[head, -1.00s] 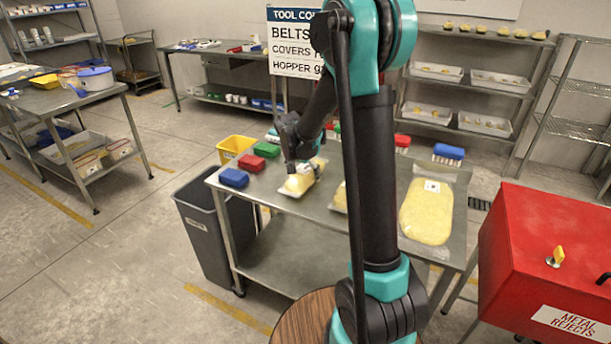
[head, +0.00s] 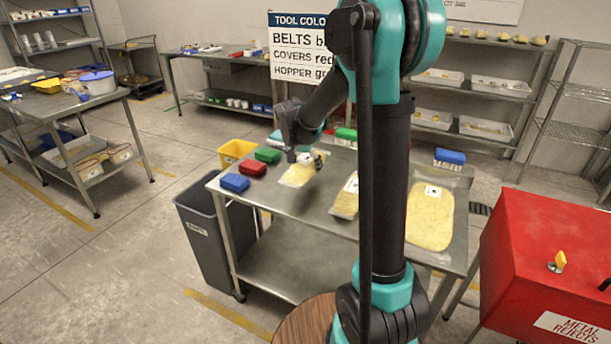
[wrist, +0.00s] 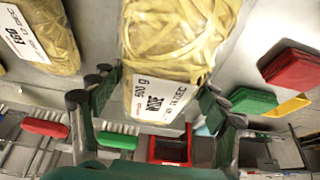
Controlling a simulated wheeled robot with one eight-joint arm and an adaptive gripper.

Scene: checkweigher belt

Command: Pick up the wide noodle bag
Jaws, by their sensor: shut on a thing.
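The wide noodle bag (head: 297,175) is a clear pack of pale yellow noodles with a white label. In the wrist view the bag (wrist: 170,45) fills the upper middle, its label end between my fingers. My gripper (head: 304,158) is shut on that end; its fingers also show on both sides of the bag in the wrist view (wrist: 158,88). In the head view the bag appears tilted and slightly above the steel table (head: 290,210). My gripper covers part of its far end.
An egg noodle bag (wrist: 40,40) lies beside it, also on the table in the head view (head: 345,200). A larger yellow bag (head: 430,220) lies farther right. A grey bin (head: 205,240) stands left.

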